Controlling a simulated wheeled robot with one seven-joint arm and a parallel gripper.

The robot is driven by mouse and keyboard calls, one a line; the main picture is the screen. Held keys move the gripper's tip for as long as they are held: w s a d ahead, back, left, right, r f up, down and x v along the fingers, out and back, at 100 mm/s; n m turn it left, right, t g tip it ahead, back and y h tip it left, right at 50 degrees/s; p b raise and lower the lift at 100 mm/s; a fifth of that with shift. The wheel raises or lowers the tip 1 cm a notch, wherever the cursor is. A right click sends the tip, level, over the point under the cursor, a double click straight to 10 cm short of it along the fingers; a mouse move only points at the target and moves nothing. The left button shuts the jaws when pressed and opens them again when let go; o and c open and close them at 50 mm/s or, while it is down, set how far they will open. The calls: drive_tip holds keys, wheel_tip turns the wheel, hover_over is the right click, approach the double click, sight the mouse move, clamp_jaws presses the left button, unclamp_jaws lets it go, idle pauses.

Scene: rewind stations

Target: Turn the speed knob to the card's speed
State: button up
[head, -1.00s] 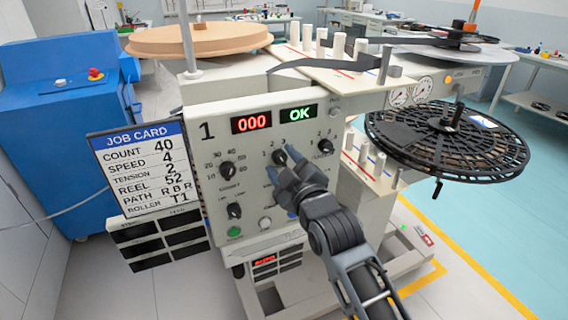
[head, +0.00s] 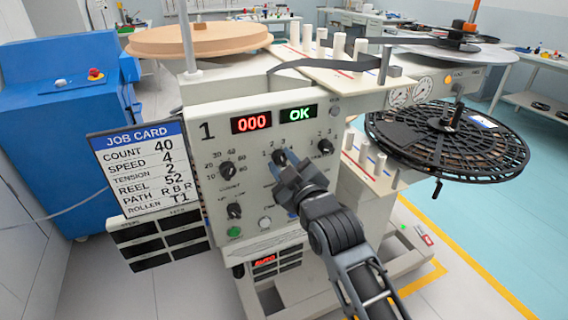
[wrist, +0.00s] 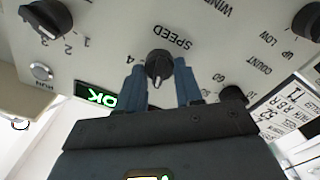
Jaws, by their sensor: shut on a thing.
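The speed knob (wrist: 158,64) is a round black knob on the sloping white panel, with the word SPEED printed beside it in the wrist view. My gripper (wrist: 160,84) has one blue finger on each side of it and is shut on it. A pale pointer mark on the knob faces the bottom of the wrist view, away from the word SPEED. A printed 4 shows beside the left finger; the other speed numbers are mostly hidden there. In the head view, my gripper (head: 284,168) partly covers the knob. The job card (head: 139,170) reads SPEED 4.
The count knob (head: 227,169) and tension knob (head: 325,146) flank the speed knob. Above, a red display (head: 251,122) reads 000 and a green one (head: 298,114) reads OK. A black reel (head: 445,140) juts out at the right.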

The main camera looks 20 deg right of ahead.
drive_tip(key=m, duration=0.8)
drive_tip(key=shift+d, duration=0.1)
drive_tip(key=m, duration=0.4)
drive_tip(key=shift+d+f+m+p, duration=0.1)
drive_tip(key=shift+m+p, duration=0.3)
drive_tip(key=shift+m, duration=1.7)
drive_tip(key=o, duration=1)
drive_tip(key=shift+o, duration=0.2)
drive_tip(key=s, duration=0.8)
drive_tip(key=shift+b, duration=0.35)
